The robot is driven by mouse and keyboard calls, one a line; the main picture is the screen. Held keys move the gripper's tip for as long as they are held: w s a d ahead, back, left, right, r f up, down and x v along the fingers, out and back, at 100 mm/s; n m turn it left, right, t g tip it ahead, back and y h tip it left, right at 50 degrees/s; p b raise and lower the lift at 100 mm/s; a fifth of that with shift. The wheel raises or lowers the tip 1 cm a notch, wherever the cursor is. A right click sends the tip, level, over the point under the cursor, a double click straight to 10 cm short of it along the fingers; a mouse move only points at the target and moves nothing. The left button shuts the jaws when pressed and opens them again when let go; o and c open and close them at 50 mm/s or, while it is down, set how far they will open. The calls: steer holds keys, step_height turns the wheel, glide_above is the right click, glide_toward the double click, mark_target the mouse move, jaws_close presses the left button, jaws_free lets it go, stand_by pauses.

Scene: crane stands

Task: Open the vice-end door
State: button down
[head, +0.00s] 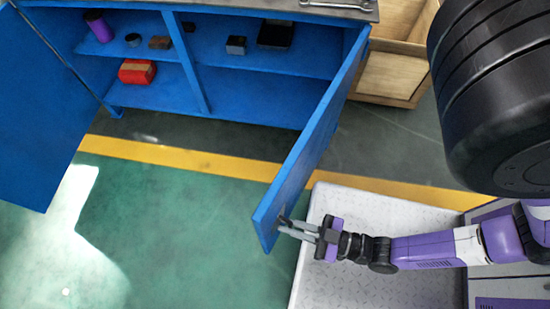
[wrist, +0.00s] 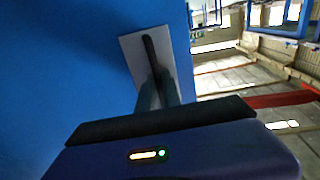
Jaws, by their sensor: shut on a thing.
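The blue cabinet has two doors, both standing open. The right door (head: 318,135) is swung out toward me, its free edge at the lower middle of the head view. My gripper (head: 284,226) is shut on this door's handle near that free edge. In the wrist view the door face (wrist: 75,60) fills the left side. The dark bar handle (wrist: 151,52) on its pale plate runs down to my gripper's fingers (wrist: 158,92). The left door (head: 35,105) stands wide open at the left. I cannot see a vice, so which door is the vice-end one does not show.
Inside the cabinet are a purple cylinder (head: 98,27), a red box (head: 137,72) and a dark tray (head: 275,34). A wooden crate (head: 388,75) stands right of the cabinet. A yellow line (head: 190,158) crosses the floor. The green floor between the doors is clear.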

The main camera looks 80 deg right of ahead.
steer(key=shift+s+a+n+y, duration=0.2)
steer(key=shift+s+y, duration=0.1)
steer(key=shift+s, duration=0.45)
steer(key=shift+s+a+n+y, duration=0.1)
steer(key=shift+s+n+y, duration=0.15)
steer(key=shift+s, duration=0.45)
steer(key=c, duration=1.8)
jaws_free()
steer(key=s, duration=0.7)
steer(key=shift+s, duration=0.4)
